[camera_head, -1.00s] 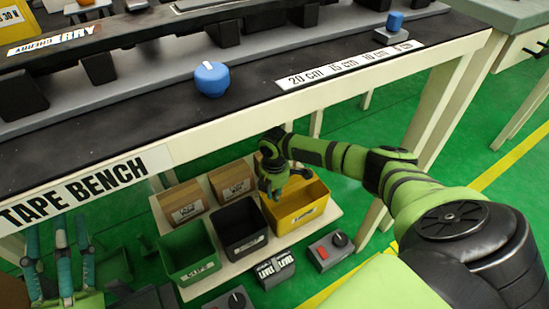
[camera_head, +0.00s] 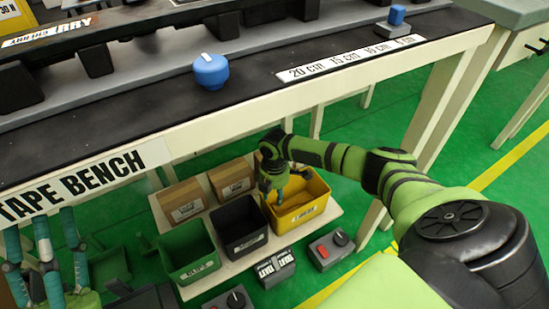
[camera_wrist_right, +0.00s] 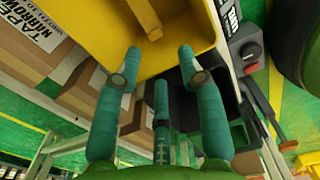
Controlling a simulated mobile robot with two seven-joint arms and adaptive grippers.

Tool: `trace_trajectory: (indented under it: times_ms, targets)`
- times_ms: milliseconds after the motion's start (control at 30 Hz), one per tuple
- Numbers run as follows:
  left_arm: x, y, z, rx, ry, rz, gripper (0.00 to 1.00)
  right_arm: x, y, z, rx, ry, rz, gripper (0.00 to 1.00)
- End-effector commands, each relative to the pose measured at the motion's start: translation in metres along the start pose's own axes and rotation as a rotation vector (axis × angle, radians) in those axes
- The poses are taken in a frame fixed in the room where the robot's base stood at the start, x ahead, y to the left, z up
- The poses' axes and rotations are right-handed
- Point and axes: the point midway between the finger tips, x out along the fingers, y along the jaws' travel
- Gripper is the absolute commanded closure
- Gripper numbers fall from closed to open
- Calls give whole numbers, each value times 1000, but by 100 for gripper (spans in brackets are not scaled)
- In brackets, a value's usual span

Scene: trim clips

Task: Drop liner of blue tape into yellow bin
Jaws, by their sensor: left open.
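The yellow bin (camera_head: 308,218) stands on a low shelf below the bench; its inside fills the top of the right wrist view (camera_wrist_right: 80,25). A narrow tan strip (camera_wrist_right: 146,18), which looks like a liner, lies inside it, apart from the fingers. My right gripper (camera_head: 279,196) is over the bin's left part. In the wrist view its teal fingers (camera_wrist_right: 160,54) are spread, with nothing between them. My left gripper (camera_head: 40,225) is open at the lower left, in front of the bench. I cannot make out any blue tape.
A black bin (camera_head: 240,243) and a green bin (camera_head: 188,268) stand left of the yellow bin. Cardboard boxes (camera_head: 182,203) sit behind them. A control box (camera_head: 331,248) with a red button is at the right. The bench edge (camera_head: 250,110) overhangs behind.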

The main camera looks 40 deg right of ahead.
Motion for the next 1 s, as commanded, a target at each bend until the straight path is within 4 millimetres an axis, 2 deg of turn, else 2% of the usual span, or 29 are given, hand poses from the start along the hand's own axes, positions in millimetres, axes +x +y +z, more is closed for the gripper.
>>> trace_trajectory:
  times_ms: [233,367,467,800,1000]
  targets:
    - [0,0,0,0,-1,0,53,0,0,0,0,0,0,59]
    - [0,0,0,0,-1,0,53,-9,1,0,0,0,2,59]
    - [0,0,0,0,-1,0,53,-24,1,0,-1,1,4,59]
    - [0,0,0,0,-1,0,53,-94,1,1,-1,-1,4,59]
    - [0,0,0,0,-1,0,53,-117,0,0,0,1,2,59]
